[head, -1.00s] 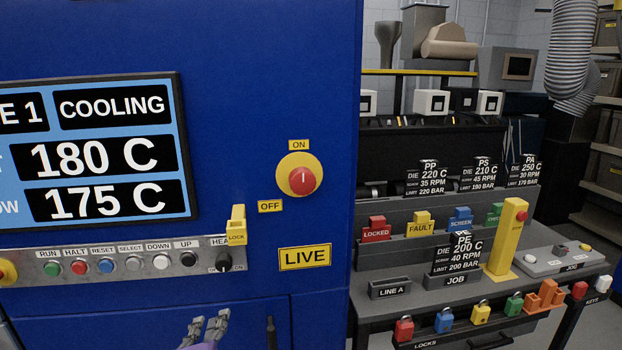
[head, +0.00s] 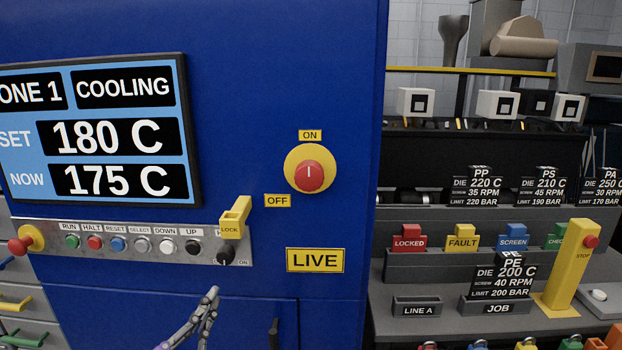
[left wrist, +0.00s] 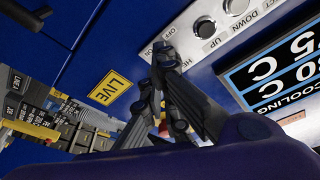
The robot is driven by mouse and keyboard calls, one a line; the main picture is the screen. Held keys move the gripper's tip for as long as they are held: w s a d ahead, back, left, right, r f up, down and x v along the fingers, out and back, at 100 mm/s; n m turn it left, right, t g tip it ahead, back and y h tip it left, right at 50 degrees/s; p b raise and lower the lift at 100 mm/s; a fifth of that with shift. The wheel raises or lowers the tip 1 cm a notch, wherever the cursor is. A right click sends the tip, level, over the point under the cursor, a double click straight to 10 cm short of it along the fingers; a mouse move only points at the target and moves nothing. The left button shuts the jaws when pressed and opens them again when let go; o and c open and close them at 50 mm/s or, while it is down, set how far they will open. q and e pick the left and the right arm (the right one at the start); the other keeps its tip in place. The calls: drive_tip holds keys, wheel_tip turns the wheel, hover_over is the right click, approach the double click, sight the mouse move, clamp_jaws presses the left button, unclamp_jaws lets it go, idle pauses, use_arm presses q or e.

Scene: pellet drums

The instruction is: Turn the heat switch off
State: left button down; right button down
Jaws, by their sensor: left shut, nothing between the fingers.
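The heat switch (head: 226,254) is a small black knob at the right end of the grey button strip (head: 150,247) on the blue machine. A yellow lock piece (head: 234,219) sits just above it and covers part of its label. Which way the knob points is too small to tell. My left gripper (head: 211,293) is shut and empty, below the strip and apart from the knob in the head view. In the left wrist view, its fingers (left wrist: 162,55) overlap the strip's end near the OFF mark and hide the knob. My right gripper is not in view.
A red emergency knob (head: 18,246) and several push buttons line the strip. A screen (head: 110,130) reading COOLING is above. A red rotary switch (head: 309,176) and LIVE sign (head: 315,260) are to the right. A bench (head: 400,325) with tags stands further right.

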sight(224, 262)
use_arm(q)
drive_tip(key=a+x, duration=0.1)
drive_tip(key=x, duration=0.5)
drive_tip(key=shift+w, duration=0.45)
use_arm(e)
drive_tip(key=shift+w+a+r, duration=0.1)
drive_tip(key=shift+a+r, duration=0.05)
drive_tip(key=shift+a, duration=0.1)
use_arm(q)
drive_tip(key=shift+f, duration=0.1)
drive_tip(key=shift+d+r+t+p, duration=0.1)
drive_tip(key=shift+r+t+p, duration=0.25)
drive_tip(key=shift+r, duration=0.2)
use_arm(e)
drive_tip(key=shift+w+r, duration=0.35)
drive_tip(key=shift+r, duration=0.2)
use_arm(q)
drive_tip(key=shift+r, duration=0.1)
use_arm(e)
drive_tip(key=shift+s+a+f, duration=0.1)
